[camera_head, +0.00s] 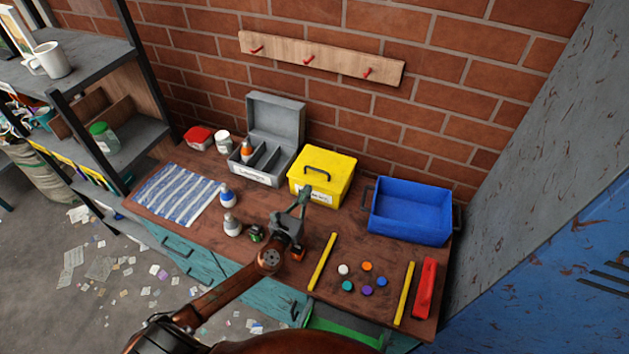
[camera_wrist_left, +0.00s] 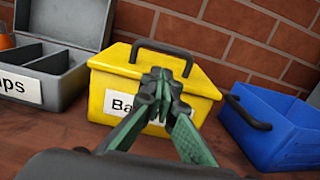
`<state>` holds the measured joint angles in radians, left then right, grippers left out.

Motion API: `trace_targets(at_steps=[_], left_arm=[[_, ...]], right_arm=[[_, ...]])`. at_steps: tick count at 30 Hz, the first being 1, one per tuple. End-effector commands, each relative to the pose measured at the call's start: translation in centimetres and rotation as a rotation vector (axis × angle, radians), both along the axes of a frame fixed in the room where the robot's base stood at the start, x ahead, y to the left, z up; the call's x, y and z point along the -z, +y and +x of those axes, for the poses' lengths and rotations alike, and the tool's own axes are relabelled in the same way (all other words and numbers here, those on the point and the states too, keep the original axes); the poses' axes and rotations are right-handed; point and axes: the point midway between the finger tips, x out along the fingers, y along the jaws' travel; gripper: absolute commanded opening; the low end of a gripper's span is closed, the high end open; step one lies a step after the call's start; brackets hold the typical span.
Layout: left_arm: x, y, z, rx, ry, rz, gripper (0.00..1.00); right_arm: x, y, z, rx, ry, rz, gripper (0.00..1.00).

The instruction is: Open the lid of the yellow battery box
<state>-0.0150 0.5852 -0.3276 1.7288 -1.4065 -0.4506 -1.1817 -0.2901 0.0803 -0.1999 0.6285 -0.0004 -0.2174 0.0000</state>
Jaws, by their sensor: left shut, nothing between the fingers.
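The yellow battery box (camera_head: 316,180) stands at the back middle of the wooden table with its lid closed. Its lid carries a dark handle (camera_head: 318,173), and a white label is on its front. In the left wrist view the yellow box (camera_wrist_left: 204,85) is straight ahead, and my fingers cover part of the label. My left gripper (camera_head: 305,190) is shut and empty in front of the box, just below the lid's front edge in the picture. I cannot tell whether its fingertips (camera_wrist_left: 160,77) touch the box. My right gripper is not in view.
An open grey divided box (camera_head: 268,180) stands left of the yellow box, and a blue bin (camera_head: 411,224) stands right. Yellow strips (camera_head: 322,262), coloured discs (camera_head: 367,267) and a red object (camera_head: 425,287) lie front right.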

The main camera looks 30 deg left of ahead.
Motion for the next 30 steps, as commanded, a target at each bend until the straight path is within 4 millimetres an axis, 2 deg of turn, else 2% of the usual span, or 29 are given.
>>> trace_targets(at_steps=[3, 10, 17, 22, 23, 30], left_arm=[[-0.2, 0.0, 2.4, 0.001, -0.002, -0.001, 0.0], [-0.2, 0.2, 5.0, 0.002, -0.001, 0.0, 0.0], [-0.3, 0.2, 5.6, 0.002, 0.0, -0.001, 0.0], [-0.3, 0.2, 5.6, 0.002, 0.0, -0.001, 0.0], [-0.3, -0.6, 5.6, 0.003, 0.0, -0.004, 0.0], [-0.7, 0.5, 5.4, -0.003, 0.009, -0.001, 0.0]], right_arm=[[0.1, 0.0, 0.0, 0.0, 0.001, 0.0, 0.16], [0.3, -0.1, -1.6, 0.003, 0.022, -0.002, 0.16], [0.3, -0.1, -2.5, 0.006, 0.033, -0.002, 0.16], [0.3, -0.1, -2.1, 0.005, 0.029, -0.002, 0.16], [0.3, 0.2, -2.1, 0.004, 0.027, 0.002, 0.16], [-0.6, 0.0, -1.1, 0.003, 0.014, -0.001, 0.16]])
